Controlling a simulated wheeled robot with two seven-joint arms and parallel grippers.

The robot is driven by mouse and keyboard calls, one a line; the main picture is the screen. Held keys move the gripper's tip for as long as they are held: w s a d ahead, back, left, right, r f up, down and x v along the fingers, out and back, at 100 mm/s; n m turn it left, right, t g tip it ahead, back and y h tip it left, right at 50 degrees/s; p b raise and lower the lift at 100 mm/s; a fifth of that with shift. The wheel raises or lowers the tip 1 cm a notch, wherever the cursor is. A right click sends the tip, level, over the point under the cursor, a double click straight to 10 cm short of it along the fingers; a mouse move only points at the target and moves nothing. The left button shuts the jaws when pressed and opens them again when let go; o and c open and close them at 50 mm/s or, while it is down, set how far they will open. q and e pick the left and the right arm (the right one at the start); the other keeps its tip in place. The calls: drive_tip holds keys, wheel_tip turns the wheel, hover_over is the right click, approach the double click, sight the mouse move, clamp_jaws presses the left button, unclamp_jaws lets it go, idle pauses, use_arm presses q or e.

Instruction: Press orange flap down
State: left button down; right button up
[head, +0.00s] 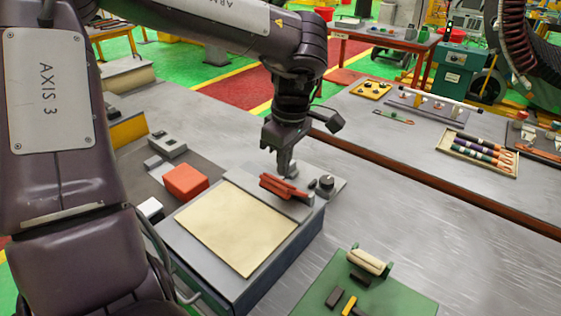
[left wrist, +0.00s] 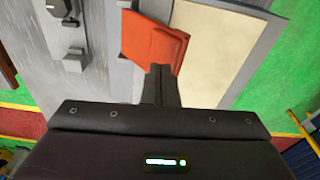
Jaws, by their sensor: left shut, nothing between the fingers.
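The orange flap (head: 284,188) sits at the far edge of a grey box with a cream top panel (head: 236,224). It appears tilted and ribbed in the head view. In the left wrist view the orange flap (left wrist: 150,42) is a flat orange plate beside the cream panel. My left gripper (head: 285,172) is shut and empty, pointing down just behind the flap. In the left wrist view its closed fingertips (left wrist: 160,70) overlap the flap's near edge. I cannot tell whether they touch it. My right gripper is out of view.
A dark knob (head: 326,183) stands right of the flap. A red-orange block (head: 186,182) lies left of the box. A green mat (head: 368,290) with a cream roll and small bars lies in front. A tray of coloured rolls (head: 478,152) is at right. Bare metal table lies between.

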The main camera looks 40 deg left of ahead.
sight(283, 183)
use_arm(q)
wheel_tip(283, 183, down, 2)
drive_tip(key=shift+f+b, duration=0.1)
drive_tip(key=shift+b, duration=0.6)
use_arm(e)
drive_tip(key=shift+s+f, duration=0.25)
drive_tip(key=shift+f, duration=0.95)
use_arm(q)
drive_tip(key=shift+a+f+b, duration=0.1)
drive_tip(key=shift+f+b, duration=0.9)
drive_tip(key=shift+f, duration=1.15)
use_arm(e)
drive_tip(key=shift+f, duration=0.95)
use_arm(q)
drive_tip(key=shift+r, duration=0.1)
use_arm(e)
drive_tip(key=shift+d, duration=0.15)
